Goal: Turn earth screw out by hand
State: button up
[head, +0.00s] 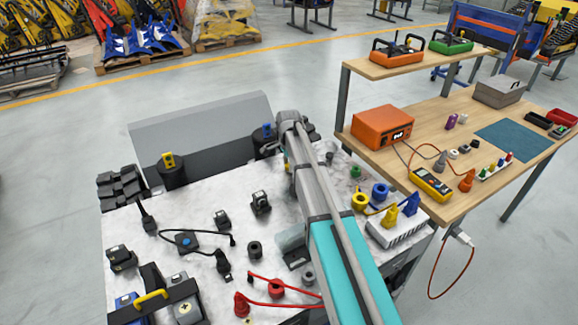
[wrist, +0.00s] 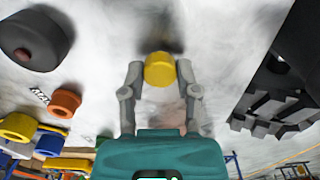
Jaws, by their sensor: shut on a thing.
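My gripper (wrist: 160,85) has its two grey fingers closed on the sides of a round yellow knob, the likely earth screw (wrist: 159,71), in the wrist view. The knob is against a pale, marbled surface, with a dark shadow just beyond it. Its shaft or thread is hidden, so I cannot tell how far it is out. In the head view my arm covers the gripper's fingers and the held knob.
A large dark cylinder (wrist: 30,40) and an orange ring (wrist: 65,103) lie left of the gripper; a black toothed block (wrist: 275,108) is at right. In the head view, the pale top (head: 150,230) carries cables and connectors. A wooden bench (head: 460,140) stands at right.

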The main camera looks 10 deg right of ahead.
jog(key=n, duration=0.6)
jog(key=shift+n, duration=1.9)
jog(key=n, duration=0.9)
jog(key=shift+n, duration=0.3)
jog(key=n, duration=0.6)
jog(key=shift+s, duration=0.1)
jog(key=o, duration=1)
